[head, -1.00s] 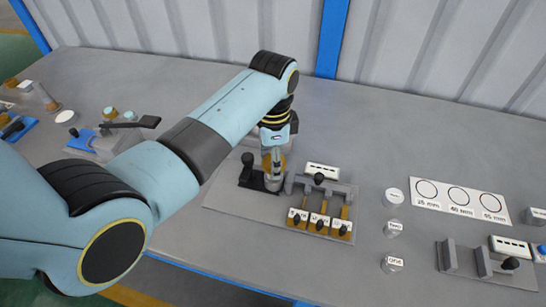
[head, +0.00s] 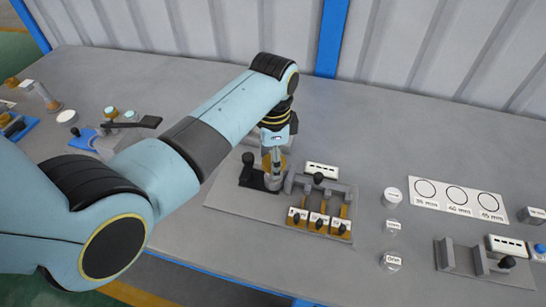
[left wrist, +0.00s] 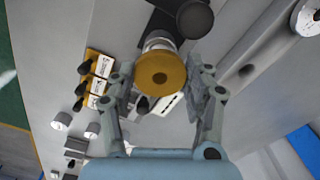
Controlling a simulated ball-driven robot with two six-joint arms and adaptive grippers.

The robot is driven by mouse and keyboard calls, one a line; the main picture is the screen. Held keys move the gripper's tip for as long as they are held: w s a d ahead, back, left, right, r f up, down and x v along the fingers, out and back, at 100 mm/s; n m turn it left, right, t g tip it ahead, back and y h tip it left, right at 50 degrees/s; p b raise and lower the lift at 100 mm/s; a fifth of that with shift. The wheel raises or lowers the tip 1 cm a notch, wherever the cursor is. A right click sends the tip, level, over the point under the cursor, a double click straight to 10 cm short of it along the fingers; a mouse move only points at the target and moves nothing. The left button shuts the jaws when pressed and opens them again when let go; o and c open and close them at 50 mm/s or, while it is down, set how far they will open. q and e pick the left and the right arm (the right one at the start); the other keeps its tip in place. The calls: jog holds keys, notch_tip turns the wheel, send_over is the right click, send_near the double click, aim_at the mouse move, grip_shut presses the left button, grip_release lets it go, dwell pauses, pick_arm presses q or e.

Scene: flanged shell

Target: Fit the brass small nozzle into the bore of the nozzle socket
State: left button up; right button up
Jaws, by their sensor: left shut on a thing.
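The brass nozzle (left wrist: 161,76) shows its round brass face with a small centre hole in the left wrist view, between my left gripper's fingers (left wrist: 161,88). In the head view the brass (head: 272,162) shows under my left wrist, with my left gripper (head: 273,166) shut on it. A grey cylinder (head: 273,182), which looks like the nozzle socket, stands upright right below it on a black base. In the left wrist view its pale side (left wrist: 158,42) shows behind the brass face. The bore is hidden, so I cannot tell whether the nozzle is in it. My right gripper is out of view.
A black knobbed lever (head: 248,167) stands close left of the socket. Several labelled orange-and-white switches (head: 320,220) and a grey bracket (head: 340,188) are close on the right. The bench behind the fixture plate (head: 225,205) is clear.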

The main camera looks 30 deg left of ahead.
pick_arm(q)
jog(key=shift+p, duration=0.4)
jog(key=shift+f+b, duration=1.05)
jog(key=shift+f, duration=0.85)
jog(key=o, duration=1.5)
jog(key=shift+c, duration=0.2)
notch_tip(320, 180, up, 12)
